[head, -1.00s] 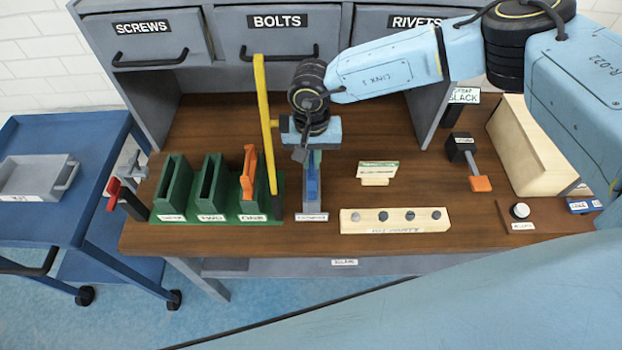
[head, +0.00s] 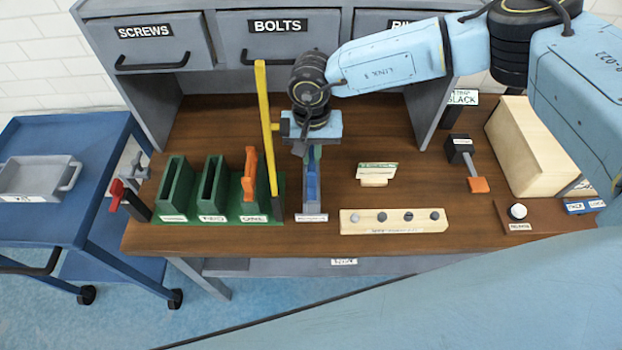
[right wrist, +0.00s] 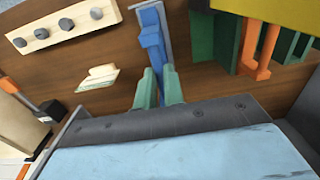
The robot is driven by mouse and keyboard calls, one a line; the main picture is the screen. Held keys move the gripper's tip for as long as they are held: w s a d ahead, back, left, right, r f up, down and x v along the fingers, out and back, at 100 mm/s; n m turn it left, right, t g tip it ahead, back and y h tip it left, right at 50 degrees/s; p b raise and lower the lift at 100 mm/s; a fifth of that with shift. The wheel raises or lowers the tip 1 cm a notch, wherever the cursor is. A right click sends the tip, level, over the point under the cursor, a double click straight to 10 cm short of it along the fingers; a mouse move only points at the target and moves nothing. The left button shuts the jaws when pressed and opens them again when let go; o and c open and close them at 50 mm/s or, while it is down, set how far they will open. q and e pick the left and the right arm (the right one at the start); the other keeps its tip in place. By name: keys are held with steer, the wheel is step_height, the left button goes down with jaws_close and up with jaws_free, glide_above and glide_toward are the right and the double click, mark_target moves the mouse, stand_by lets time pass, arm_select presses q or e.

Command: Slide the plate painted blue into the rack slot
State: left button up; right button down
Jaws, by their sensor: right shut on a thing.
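The blue plate (head: 312,182) stands on edge in a narrow grey holder (head: 311,210) with a label at its front. My right gripper (head: 314,153) is above it, its fingers pointing down and shut on the plate. In the right wrist view the green fingertips (right wrist: 159,85) are at either side of the blue plate (right wrist: 152,42). The green rack (head: 212,205) stands to the left, with three labelled slots. An orange plate (head: 249,174) is in its right slot; the middle and left slots look empty. My left gripper is not in view.
A tall yellow bar (head: 264,120) rises between the rack and my right gripper. A wooden block with several bolts (head: 393,221) and a small sign (head: 376,173) lie to the right. A red-handled clamp (head: 125,198) is at the table's left edge.

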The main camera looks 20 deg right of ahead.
steer(key=shift+r+p, duration=2.2)
steer(key=shift+r, duration=2.05)
